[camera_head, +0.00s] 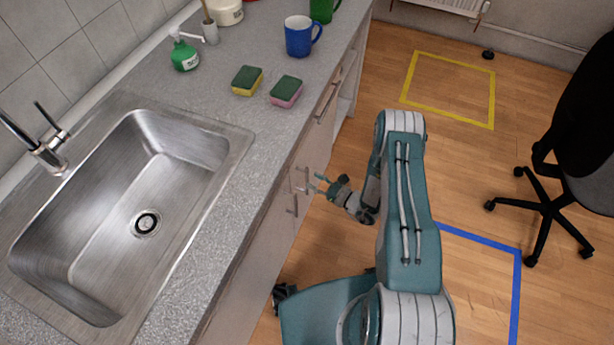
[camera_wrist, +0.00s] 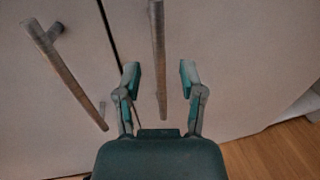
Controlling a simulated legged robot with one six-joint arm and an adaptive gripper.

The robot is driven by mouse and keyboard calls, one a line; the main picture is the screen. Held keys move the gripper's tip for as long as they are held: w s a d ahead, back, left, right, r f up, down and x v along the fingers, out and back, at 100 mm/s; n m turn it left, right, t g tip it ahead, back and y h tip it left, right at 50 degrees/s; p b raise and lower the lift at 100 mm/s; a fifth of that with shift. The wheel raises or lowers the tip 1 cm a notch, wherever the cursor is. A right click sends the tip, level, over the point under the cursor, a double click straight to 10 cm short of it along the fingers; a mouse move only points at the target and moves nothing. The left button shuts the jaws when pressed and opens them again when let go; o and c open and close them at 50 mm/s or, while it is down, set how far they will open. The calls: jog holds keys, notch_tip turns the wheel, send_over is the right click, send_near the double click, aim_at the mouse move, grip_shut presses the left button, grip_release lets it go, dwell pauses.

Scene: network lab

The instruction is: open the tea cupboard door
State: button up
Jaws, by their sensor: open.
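Pale cupboard doors front the counter below the sink side. In the wrist view a left door (camera_wrist: 25,110) and a right door (camera_wrist: 245,75) meet at a dark seam. Each has a metal bar handle: the left door's handle (camera_wrist: 68,75) lies left of my fingers, and the right door's handle (camera_wrist: 157,45) runs down between them. My gripper (camera_wrist: 159,80) is open, one finger on each side of that handle, with gaps visible. In the head view my gripper (camera_head: 317,184) is close to the door fronts beside the handles (camera_head: 293,205). Both doors look shut. No tea label shows.
The counter (camera_head: 228,200) holds a steel sink (camera_head: 120,220), two sponges (camera_head: 247,80), a blue mug (camera_head: 299,38) and a green soap bottle (camera_head: 184,56). An office chair (camera_head: 550,205) stands to the right. The wooden floor (camera_head: 465,180) between is clear, with yellow and blue tape outlines.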

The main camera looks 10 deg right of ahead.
jog(key=shift+x, duration=1.65)
grip_shut()
jog(key=shift+d, duration=0.1)
